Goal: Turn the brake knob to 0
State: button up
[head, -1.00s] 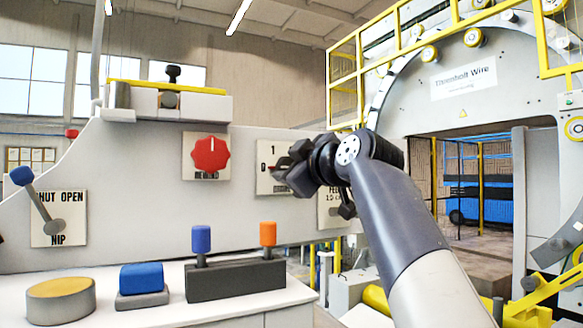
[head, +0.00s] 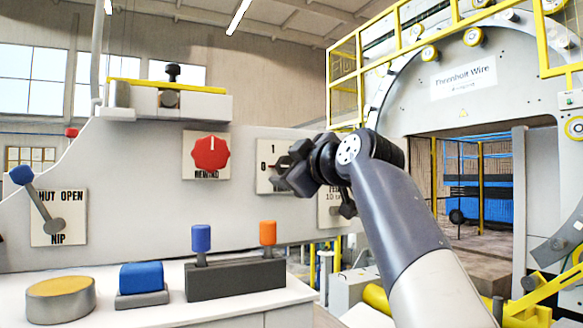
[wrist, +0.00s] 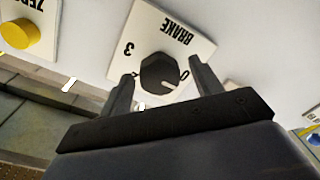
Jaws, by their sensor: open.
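The brake knob (wrist: 160,74) is a dark faceted knob on a white plate (wrist: 178,28) marked BRAKE, with 3 and 0 printed beside it, seen turned over in the wrist view. A white mark on the knob's edge points towards the side of the 0, slightly off it. My gripper (head: 282,172) is open in front of the plate. In the wrist view its fingers stand either side of the knob, with visible gaps.
A red knob (head: 211,154) sits on the panel to the left, and a nip lever (head: 40,203) is further left. Blue (head: 201,239) and orange (head: 268,233) handles stand on the console below. A yellow button (wrist: 20,34) shows in the wrist view.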

jog(key=b+v, duration=0.2)
jog(key=v, duration=0.8)
jog(key=shift+s+b, duration=0.35)
jog(key=shift+b, duration=0.05)
jog(key=shift+d, duration=0.1)
jog(key=p+x, duration=0.3)
jog(key=x, duration=0.8)
jog(key=shift+s, duration=0.1)
